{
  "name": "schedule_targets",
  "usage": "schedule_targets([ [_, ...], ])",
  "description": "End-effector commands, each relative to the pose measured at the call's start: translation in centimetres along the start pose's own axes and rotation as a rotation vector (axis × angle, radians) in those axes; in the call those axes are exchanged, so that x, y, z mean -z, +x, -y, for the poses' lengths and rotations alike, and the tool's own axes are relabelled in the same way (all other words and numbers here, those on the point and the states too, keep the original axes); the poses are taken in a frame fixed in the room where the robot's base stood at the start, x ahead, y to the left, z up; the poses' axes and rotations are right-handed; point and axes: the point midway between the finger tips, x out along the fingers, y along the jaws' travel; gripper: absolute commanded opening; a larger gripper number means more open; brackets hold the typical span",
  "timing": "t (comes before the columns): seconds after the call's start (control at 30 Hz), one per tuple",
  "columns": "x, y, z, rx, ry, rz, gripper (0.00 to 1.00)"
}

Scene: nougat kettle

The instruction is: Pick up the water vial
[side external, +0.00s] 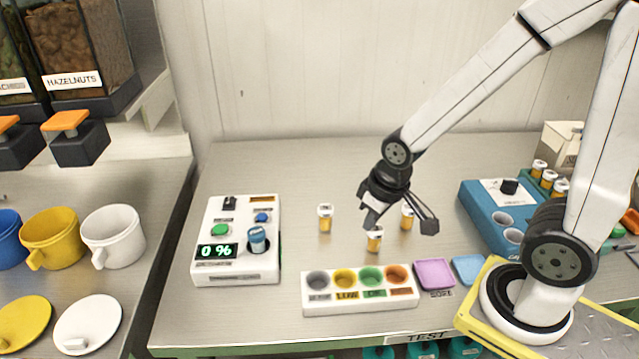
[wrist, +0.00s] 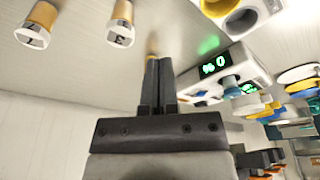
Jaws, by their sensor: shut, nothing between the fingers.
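Three amber vials with white caps stand on the bench in the side view: one at the left (side external: 325,219), one in front (side external: 374,240) and one at the right (side external: 407,218). A blue-topped vial (side external: 256,239) sits in the well of the white meter. I cannot tell which is the water vial. My gripper (side external: 369,222) is shut and empty, just above and beside the front vial. In the wrist view my fingers (wrist: 157,62) are together, with a bit of amber (wrist: 152,44) past their tips. Two numbered vials (wrist: 34,28) (wrist: 121,25) show there too.
The white meter (side external: 237,205) reads 0 %. A white block with several coloured wells (side external: 360,302) stands in front. Purple (side external: 434,273) and blue (side external: 467,268) trays lie right of it. A blue device (side external: 492,207) and more vials stand at the right. The back bench is clear.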

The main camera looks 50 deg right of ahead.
Motion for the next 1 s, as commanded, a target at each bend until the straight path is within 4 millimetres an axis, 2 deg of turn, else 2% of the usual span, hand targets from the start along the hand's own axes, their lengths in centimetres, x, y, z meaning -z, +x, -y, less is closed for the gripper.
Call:
schedule_targets([
  [0.27, 0.00, 0.00, 0.00, 0.000, 0.000, 0.000, 0.00],
  [0.37, 0.00, 0.00, 0.00, 0.000, 0.000, 0.000, 0.29],
  [0.5, 0.00, 0.00, 0.00, 0.000, 0.000, 0.000, 0.73],
  [0.57, 0.00, 0.00, 0.00, 0.000, 0.000, 0.000, 0.92],
  [1.0, 0.52, -0.01, 0.20, 0.002, -0.033, 0.004, 0.93],
])
